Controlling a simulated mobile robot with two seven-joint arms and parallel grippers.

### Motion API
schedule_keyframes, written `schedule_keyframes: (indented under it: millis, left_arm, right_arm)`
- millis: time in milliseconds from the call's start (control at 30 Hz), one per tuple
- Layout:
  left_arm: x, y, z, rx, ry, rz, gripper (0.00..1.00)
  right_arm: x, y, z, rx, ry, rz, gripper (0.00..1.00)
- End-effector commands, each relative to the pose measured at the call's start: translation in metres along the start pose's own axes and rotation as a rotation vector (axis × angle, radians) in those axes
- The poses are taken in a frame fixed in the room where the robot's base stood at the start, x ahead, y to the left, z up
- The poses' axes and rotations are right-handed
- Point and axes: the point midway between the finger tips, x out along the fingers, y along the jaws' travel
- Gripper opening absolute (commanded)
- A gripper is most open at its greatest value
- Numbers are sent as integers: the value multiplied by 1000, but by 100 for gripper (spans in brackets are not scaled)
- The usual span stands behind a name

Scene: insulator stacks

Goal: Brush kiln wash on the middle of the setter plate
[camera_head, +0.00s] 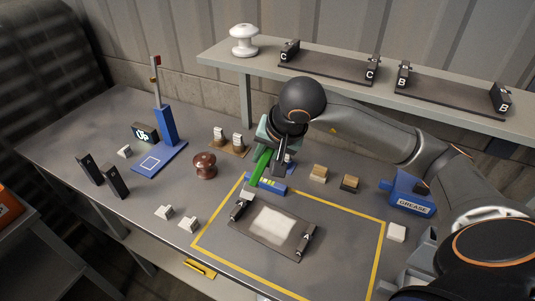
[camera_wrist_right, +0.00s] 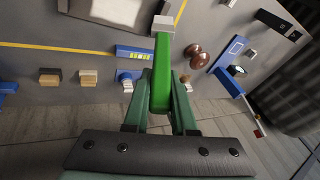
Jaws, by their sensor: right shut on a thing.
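My right gripper (camera_head: 270,150) is shut on the green handle of a brush (camera_head: 262,166); the brush also shows in the right wrist view (camera_wrist_right: 161,75). Its pale head points down, near the dark block at the plate's left end; I cannot tell its height. The dark setter plate (camera_head: 262,241) lies inside a yellow outline, with an end block marked A at right. A whitish patch (camera_head: 273,226) covers its middle and also shows in the right wrist view (camera_wrist_right: 116,10). The brush head is apart from this patch. My left gripper is not in view.
A blue grease container (camera_head: 408,194) and small wooden-topped blocks (camera_head: 318,173) stand right of the brush. A brown insulator (camera_head: 204,166) and white pieces (camera_head: 188,224) lie left. A blue stand (camera_head: 165,132) is farther back. A shelf (camera_head: 345,92) with plates C and B spans behind.

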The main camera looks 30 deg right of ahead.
Motion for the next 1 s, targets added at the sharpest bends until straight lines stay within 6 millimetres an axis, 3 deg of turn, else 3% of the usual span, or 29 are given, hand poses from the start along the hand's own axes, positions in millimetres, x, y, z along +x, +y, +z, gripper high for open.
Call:
schedule_keyframes:
  millis: [600,1000]
  left_arm:
    - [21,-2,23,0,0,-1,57]
    - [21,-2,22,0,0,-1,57]
  right_arm:
    - [44,16,15,1,0,0,0]
    - [44,17,14,1,1,0,0]
